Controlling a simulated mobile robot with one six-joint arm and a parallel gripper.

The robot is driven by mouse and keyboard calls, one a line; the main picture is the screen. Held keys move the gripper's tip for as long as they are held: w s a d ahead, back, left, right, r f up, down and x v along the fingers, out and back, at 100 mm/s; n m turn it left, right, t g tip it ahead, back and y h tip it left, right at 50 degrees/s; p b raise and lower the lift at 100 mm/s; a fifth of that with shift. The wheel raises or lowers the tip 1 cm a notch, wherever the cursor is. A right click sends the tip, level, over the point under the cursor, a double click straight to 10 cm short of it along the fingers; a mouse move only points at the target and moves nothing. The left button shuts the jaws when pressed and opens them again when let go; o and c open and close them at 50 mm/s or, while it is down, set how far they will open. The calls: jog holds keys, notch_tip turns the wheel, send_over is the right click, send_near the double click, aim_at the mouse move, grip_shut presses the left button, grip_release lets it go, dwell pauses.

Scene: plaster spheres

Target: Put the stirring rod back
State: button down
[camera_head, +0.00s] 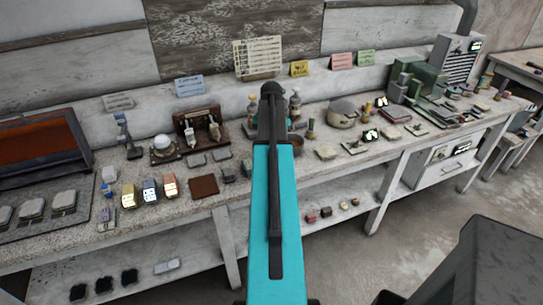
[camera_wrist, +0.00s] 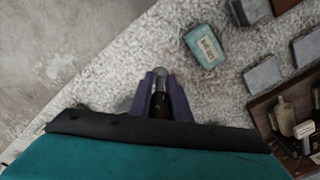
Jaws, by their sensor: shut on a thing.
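In the wrist view my gripper (camera_wrist: 160,88) has its two purple fingers closed on a slim dark brown piece with a rounded grey end, which I take to be the stirring rod (camera_wrist: 160,106). It is seen nearly end-on, and much of it is hidden between the fingers. The gripper is over the speckled bench top (camera_wrist: 110,75), near its edge; I cannot tell its height. In the head view my teal and black arm hides the gripper and the rod. A wooden rack (camera_head: 182,119) with small bottles stands left of the arm, and shows at right in the wrist view.
A teal box (camera_wrist: 205,45) and grey blocks (camera_wrist: 262,75) lie near the gripper. A round pot (camera_head: 342,114) and green machine (camera_head: 425,85) stand to the right.

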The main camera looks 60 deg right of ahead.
dwell(0.3)
jog(key=shift+f+p, duration=0.75)
jog(key=shift+f, duration=1)
jog(key=shift+f, duration=0.15)
jog(key=c, duration=1.7)
grip_release()
jog(key=shift+o, duration=0.2)
jog(key=shift+r+b, duration=1.35)
jog(key=shift+r, duration=4.8)
